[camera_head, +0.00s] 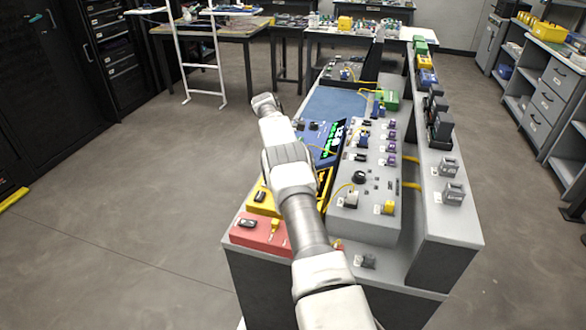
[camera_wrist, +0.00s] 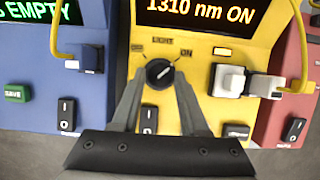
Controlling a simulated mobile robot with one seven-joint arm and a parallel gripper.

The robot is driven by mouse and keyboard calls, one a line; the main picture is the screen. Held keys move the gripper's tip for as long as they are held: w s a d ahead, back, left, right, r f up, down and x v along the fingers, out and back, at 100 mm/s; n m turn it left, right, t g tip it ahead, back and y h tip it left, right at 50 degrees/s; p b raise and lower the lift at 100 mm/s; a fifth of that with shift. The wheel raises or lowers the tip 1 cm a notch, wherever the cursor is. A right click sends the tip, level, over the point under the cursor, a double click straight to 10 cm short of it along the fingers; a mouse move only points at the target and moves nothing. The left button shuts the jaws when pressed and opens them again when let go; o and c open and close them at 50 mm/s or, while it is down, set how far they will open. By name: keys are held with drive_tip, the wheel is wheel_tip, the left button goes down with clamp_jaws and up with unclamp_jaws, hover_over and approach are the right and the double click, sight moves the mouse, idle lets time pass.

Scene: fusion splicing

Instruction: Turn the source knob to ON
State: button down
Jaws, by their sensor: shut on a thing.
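The source knob (camera_wrist: 160,73) is a round black dial with a pale pointer line on the yellow panel (camera_wrist: 205,70) in the wrist view. Labels OFF, LIGHT and ON are printed around it. Its pointer leans up and right, toward ON. The screen (camera_wrist: 203,18) above it reads "1310 nm ON". My gripper (camera_wrist: 158,82) comes from below, with one grey finger on each side of the knob, and is shut on it. In the head view my arm covers the gripper and the knob; part of the yellow unit (camera_head: 262,203) shows beside the arm.
A blue unit (camera_wrist: 35,85) stands left of the yellow panel and a red unit (camera_wrist: 300,105) right of it. White connectors (camera_wrist: 228,82) with a yellow cable (camera_wrist: 303,45) sit right of the knob. In the head view, a grey instrument panel (camera_head: 375,185) rises right of my arm.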

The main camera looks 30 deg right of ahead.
idle(0.6)
drive_tip(key=shift+c, duration=2.1)
unclamp_jaws()
wheel_tip(320, 180, up, 4)
drive_tip(key=shift+r, duration=0.2)
drive_tip(key=shift+s+d, duration=0.15)
drive_tip(key=shift+s, duration=0.1)
drive_tip(key=shift+s+d+r+b, duration=0.4)
drive_tip(key=shift+s+d+b, duration=0.05)
drive_tip(key=shift+s+b, duration=0.2)
drive_tip(key=s+d+r, duration=0.5)
drive_tip(key=s, duration=0.3)
drive_tip(key=shift+d+r, duration=0.15)
drive_tip(key=shift+r, duration=0.25)
